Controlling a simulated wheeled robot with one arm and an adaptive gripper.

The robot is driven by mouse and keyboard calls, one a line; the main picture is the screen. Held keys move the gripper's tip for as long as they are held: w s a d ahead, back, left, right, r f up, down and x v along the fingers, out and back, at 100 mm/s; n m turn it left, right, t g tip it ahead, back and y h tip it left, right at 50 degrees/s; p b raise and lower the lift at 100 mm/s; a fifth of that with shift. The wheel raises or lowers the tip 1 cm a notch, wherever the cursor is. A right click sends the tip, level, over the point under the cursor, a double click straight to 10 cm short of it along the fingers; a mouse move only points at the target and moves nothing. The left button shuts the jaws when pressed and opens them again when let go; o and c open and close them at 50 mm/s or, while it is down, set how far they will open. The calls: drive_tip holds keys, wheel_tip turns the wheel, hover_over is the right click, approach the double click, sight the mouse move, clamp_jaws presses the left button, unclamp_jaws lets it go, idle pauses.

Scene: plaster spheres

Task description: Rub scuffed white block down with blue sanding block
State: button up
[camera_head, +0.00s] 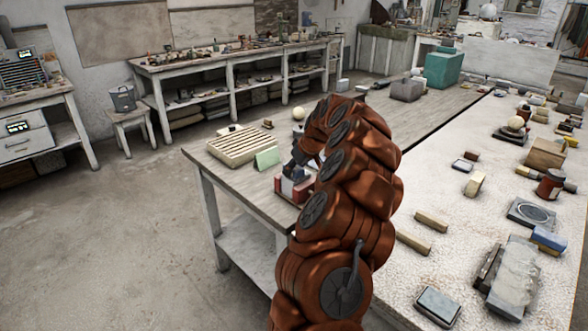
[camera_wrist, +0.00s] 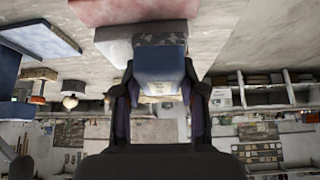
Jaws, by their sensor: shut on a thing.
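My gripper (camera_wrist: 160,82) is shut on a blue block (camera_wrist: 160,62) in the wrist view, with a dark finger on each side of it. A speckled grey face of the held block points toward a pale white block (camera_wrist: 114,48), which sits against a reddish base (camera_wrist: 130,10). I cannot tell whether the two blocks touch. In the head view the red base (camera_head: 287,190) lies near the front edge of the wooden bench, with my gripper (camera_head: 301,158) just above it. My copper arm hides much of the blocks there.
A slatted wooden rack (camera_head: 240,146) and a green card (camera_head: 267,159) stand left of the red base. A white ball (camera_head: 298,113) is behind. A teal box (camera_head: 443,68) stands farther back. The pale table at right holds many blocks and tools. The floor at left is clear.

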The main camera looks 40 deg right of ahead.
drive_tip(key=shift+s+a+b, duration=0.1)
drive_tip(key=shift+s+b, duration=0.9)
drive_tip(key=shift+w, duration=0.1)
drive_tip(key=shift+w, duration=2)
drive_tip(key=shift+s+f+b, duration=0.1)
drive_tip(key=shift+s+b, duration=1.25)
drive_tip(key=shift+s, duration=0.75)
drive_tip(key=shift+w+d+p, duration=0.2)
drive_tip(key=shift+w+p, duration=0.4)
drive_tip(key=shift+w, duration=1.55)
drive_tip(key=shift+s+r, duration=0.15)
drive_tip(key=shift+r, duration=0.05)
